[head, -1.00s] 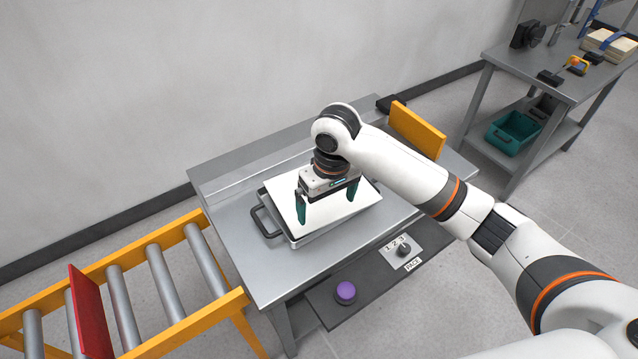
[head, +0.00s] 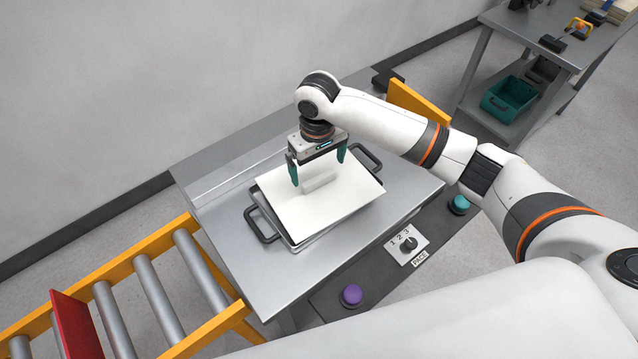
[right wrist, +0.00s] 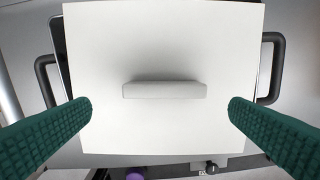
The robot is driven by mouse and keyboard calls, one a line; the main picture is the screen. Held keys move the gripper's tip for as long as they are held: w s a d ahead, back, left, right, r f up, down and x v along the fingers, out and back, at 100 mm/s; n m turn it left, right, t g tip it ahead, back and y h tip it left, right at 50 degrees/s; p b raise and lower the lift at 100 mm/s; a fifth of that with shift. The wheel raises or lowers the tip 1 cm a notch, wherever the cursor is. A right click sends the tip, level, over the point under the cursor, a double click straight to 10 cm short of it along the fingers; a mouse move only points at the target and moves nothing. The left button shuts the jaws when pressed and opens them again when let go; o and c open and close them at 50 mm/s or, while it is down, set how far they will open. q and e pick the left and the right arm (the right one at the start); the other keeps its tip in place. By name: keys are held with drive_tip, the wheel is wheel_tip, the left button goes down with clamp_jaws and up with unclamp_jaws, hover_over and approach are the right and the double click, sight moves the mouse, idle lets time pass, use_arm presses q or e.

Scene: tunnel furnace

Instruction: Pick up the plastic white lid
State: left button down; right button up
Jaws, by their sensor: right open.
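The white lid (head: 345,200) is a flat square plate with a raised bar handle (head: 319,182) in its middle. It lies slightly askew on a metal tray (head: 300,246) with dark side handles. My right gripper (head: 319,170) is open above the lid, its two green fingers wide apart on either side of the bar handle. In the right wrist view the lid (right wrist: 160,45) fills the middle, and its handle (right wrist: 164,90) lies between and beyond the fingertips, not touching them. My left gripper is not in view.
The tray stands on a grey metal table (head: 235,240). A roller conveyor (head: 150,290) with a red plate (head: 77,325) is at the left. A purple button (head: 351,295), a pace knob (head: 407,244) and a teal button (head: 459,204) line the front. A yellow guard (head: 418,105) stands behind.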

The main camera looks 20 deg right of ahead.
sight(319, 178)
drive_tip(key=f, duration=0.5)
drive_tip(key=shift+w+d+f, duration=0.25)
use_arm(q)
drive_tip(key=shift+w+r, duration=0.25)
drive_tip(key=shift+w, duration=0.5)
use_arm(e)
drive_tip(key=c, duration=1)
